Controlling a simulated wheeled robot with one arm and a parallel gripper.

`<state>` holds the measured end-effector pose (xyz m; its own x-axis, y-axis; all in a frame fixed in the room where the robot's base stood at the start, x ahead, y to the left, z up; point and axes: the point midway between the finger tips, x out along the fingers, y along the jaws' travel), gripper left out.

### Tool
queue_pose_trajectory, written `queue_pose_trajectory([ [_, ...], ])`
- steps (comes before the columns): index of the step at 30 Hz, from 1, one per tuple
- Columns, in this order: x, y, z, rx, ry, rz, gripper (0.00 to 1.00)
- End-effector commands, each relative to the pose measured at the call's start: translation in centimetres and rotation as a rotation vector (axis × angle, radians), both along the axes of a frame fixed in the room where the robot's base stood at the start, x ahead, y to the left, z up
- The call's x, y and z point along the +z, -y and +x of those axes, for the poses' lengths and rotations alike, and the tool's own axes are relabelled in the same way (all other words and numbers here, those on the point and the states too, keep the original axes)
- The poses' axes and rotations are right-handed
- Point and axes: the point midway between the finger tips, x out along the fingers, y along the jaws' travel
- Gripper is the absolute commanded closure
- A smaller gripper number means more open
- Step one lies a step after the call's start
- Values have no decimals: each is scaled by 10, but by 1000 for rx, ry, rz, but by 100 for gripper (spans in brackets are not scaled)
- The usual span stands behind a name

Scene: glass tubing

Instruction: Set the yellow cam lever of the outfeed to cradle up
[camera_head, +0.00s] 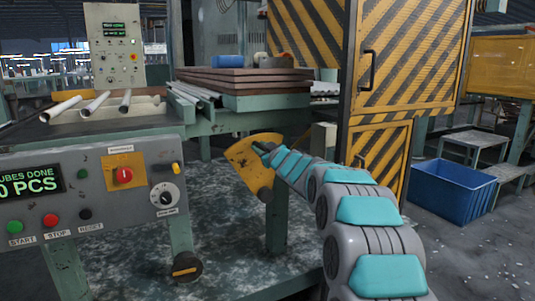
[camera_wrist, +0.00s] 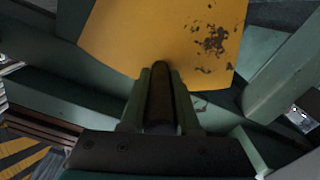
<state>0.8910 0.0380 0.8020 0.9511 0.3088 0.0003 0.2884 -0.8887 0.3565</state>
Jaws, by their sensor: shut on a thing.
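The yellow cam lever (camera_head: 248,168) is a fan-shaped yellow plate on the green frame below the outfeed table. In the wrist view its worn yellow face (camera_wrist: 165,35) fills the top middle, with chipped paint at its right. My gripper (camera_head: 262,149) is at the plate's upper part in the head view. In the wrist view my gripper (camera_wrist: 160,72) is shut on a dark brown rod-like handle (camera_wrist: 160,98), which lies between the two fingers and points toward the plate. The handle is hidden behind my gripper in the head view.
The control panel (camera_head: 95,200) with knobs and buttons stands at the left. Glass tubes (camera_head: 95,103) lie on the table behind it. A yellow-black striped cabinet (camera_head: 400,60) stands behind my arm. A blue crate (camera_head: 450,190) is on the floor at the right.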

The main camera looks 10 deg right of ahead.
Motion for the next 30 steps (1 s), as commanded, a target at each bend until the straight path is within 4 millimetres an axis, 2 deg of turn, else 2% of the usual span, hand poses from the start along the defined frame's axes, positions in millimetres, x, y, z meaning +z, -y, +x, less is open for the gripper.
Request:
queue_pose_trajectory([
  [1, -7, -9, -3, 4, 16, -37, 100],
  [9, -23, -48, -16, 1, 78, -241, 100],
  [15, -33, -71, -23, 2, 120, -364, 100],
  [22, -41, -86, -28, 1, 149, -453, 100],
  [30, -43, -91, -30, 1, 159, -488, 100],
])
